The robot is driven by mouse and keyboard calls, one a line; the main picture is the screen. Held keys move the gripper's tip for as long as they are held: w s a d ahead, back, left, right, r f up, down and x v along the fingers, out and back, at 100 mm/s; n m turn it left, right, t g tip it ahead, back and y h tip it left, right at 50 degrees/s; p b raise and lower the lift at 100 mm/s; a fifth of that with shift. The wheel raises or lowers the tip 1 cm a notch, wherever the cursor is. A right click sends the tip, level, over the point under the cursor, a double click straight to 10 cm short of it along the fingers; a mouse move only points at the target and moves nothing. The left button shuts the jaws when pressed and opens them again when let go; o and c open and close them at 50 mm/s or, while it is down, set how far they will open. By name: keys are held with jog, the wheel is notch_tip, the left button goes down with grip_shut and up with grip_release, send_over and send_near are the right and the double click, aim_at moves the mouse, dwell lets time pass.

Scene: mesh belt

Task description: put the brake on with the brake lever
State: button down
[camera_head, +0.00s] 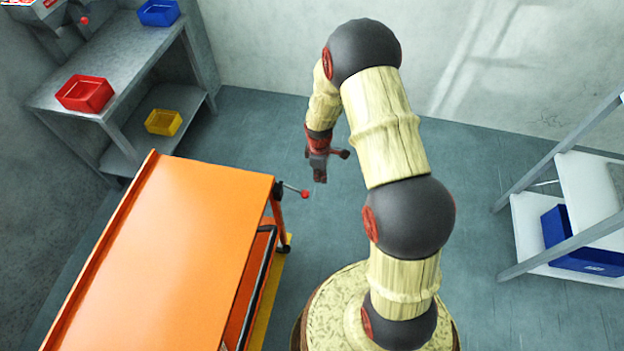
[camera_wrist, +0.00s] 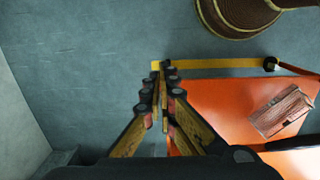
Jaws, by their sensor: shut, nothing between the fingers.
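A grey shelf bench (camera_head: 125,85) with red (camera_head: 85,93), blue (camera_head: 158,12) and yellow bins (camera_head: 163,122) stands at the upper left. A white rack (camera_head: 585,190) with a blue bin (camera_head: 580,240) stands at the right. The floor beyond the cart is clear.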

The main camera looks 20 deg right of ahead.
jog(key=shift+s+d+r, duration=0.7)
jog(key=shift+d+r, duration=0.2)
jog(key=shift+r, duration=0.1)
jog(key=s+a+m+g, duration=0.1)
jog(key=s+m, duration=0.3)
jog(key=s, duration=0.1)
jog(key=s+a+r+m+t+b, duration=0.2)
jog(key=s+r, duration=0.3)
jog(key=r, duration=0.6)
jog(key=s+a+r+m+t+b, duration=0.2)
jog(key=s+a+r, duration=0.2)
jog(key=r, duration=0.8)
jog(key=s+a+r+m+t+b, duration=0.2)
jog(key=s+a+r+t+b, duration=0.1)
jog(key=s+r, duration=0.5)
notch_tip(320, 180, up, 3)
jog(key=shift+s+a+r+m, duration=0.15)
jog(key=shift+a+m, duration=0.25)
